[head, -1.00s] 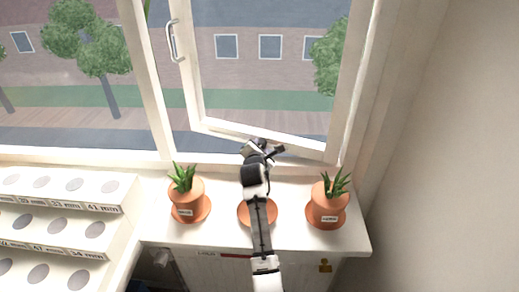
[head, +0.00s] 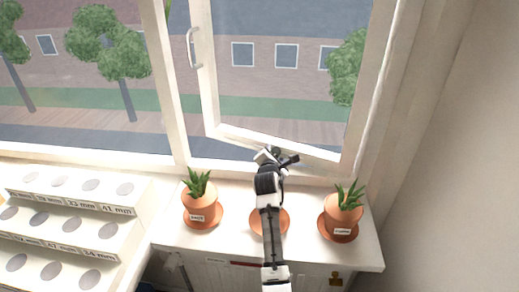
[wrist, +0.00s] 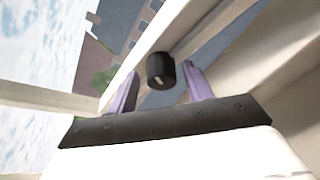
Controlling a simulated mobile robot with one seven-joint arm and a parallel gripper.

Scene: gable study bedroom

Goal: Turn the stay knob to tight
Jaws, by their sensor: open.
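The stay knob (wrist: 158,72) is a black cylinder with a pale mark on its face, at the window frame in the wrist view. My gripper (wrist: 161,80) is open, with one purple finger on each side of the knob. A gap shows between the knob and the left finger; the right finger is very near it, and I cannot tell whether they touch. In the head view my gripper (head: 277,157) is at the lower edge of the open window sash (head: 285,146). The knob cannot be made out there behind my gripper.
Potted plants stand on the white sill (head: 300,252): one left (head: 199,207) and one right (head: 343,218) of my arm. A terracotta saucer (head: 284,222) is partly hidden under my arm. A stepped white rack (head: 68,222) with round holes stands at the left.

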